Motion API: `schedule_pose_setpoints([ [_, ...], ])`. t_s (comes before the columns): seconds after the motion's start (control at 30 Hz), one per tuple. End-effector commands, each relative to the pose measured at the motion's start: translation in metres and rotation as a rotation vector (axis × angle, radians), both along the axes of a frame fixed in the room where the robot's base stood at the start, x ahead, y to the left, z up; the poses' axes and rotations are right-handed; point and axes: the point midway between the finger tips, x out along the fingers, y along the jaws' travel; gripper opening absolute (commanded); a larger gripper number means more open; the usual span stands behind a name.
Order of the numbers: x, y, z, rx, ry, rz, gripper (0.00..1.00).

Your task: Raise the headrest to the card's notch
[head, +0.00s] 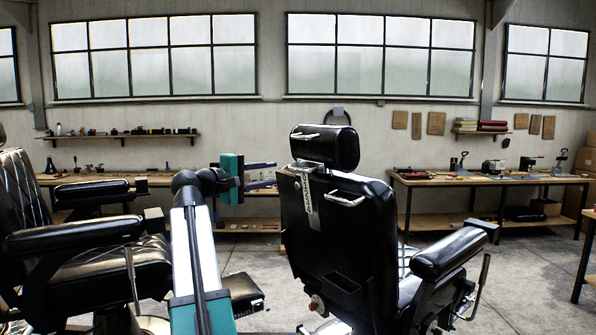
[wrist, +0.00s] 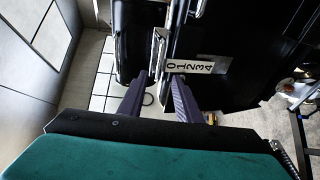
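The black padded headrest (head: 325,147) sits above the black chair back (head: 345,230), joined by a metal post; a small gap shows between them. It has a metal handle on top. A pale scale strip (head: 308,205) runs down the chair back; in the wrist view the scale strip (wrist: 196,65) reads 0 to 4. The headrest (wrist: 138,45) also shows there, left of the chair back (wrist: 225,85). My gripper (head: 275,174) is just left of the headrest's base, its purple fingers apart and empty. The gripper (wrist: 158,84) points toward the post. I cannot make out the card.
Another black barber chair (head: 85,235) stands at the left. Workbenches with tools (head: 490,178) line the back wall, and a wall shelf (head: 120,136) hangs at the left. A metal handle (head: 346,200) sticks out of the chair back. Floor is open at the right.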

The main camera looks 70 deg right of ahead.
Motion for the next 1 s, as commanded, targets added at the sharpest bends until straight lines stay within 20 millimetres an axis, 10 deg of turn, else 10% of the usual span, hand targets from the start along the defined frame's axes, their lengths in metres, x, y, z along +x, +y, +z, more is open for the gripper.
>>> schedule_pose_setpoints([
  [1.0,-0.05,-0.116,-0.003,0.0,0.0,-0.001,0.31],
])
